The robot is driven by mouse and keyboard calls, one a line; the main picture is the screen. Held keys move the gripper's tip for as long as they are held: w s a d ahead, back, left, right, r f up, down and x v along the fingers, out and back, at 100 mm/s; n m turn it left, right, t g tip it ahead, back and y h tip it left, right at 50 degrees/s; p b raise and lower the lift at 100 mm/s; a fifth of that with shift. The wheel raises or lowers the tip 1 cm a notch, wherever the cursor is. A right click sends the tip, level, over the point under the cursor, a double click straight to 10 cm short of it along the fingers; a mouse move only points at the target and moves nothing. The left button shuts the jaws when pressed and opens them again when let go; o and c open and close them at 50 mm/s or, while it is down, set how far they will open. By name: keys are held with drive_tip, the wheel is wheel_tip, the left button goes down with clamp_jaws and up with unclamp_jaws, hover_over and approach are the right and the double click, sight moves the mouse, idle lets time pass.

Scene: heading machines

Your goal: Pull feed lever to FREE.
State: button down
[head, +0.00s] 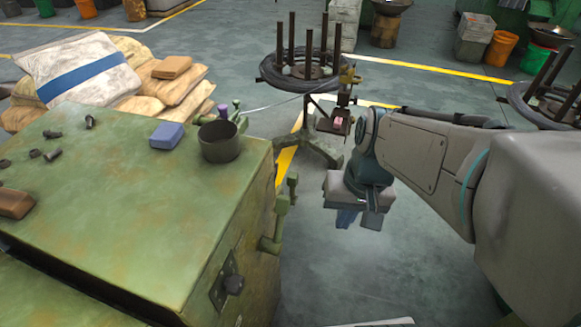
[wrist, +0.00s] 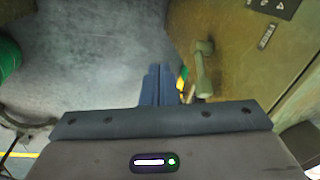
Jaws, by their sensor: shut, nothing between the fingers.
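A green lever with a rounded end stands out from the right side of the green machine (head: 150,215); it looks like the feed lever (head: 282,207). In the wrist view the lever (wrist: 203,72) is just right of my fingertips, against the machine's side.
A cup (head: 218,142) and a blue block (head: 167,136) sit on top. The floor below my gripper is clear.

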drive_tip(key=w+a+f+m+g+y+b, duration=0.2)
drive_tip(key=w+a+f+g+y+b, duration=0.15)
drive_tip(key=f+b, duration=0.4)
drive_tip(key=w+d+f+m+t+y+b, duration=0.2)
drive_tip(key=w+d+f+t+y+b, duration=0.1)
drive_tip(key=w+f+y+b, duration=0.2)
drive_tip(key=w+d+f+m+t+y+b, duration=0.2)
drive_tip(key=w+f+y+b, duration=0.4)
drive_tip(key=w, duration=0.5)
wheel_tip(320, 180, down, 3)
drive_tip(key=d+t+y, duration=0.1)
drive_tip(key=d+y, duration=0.1)
drive_tip(key=y, duration=0.1)
drive_tip(key=shift+w+d+r+m, duration=0.2)
drive_tip(key=shift+w+d+m, duration=0.05)
drive_tip(key=shift+w+m, duration=0.1)
drive_tip(key=shift+a, duration=0.1)
drive_tip(key=s+a+r+b, duration=0.1)
drive_tip(key=a+r+b, duration=0.1)
drive_tip(key=a, duration=0.9)
drive_tip(key=shift+s+r, duration=0.3)
drive_tip(key=shift+r, duration=0.3)
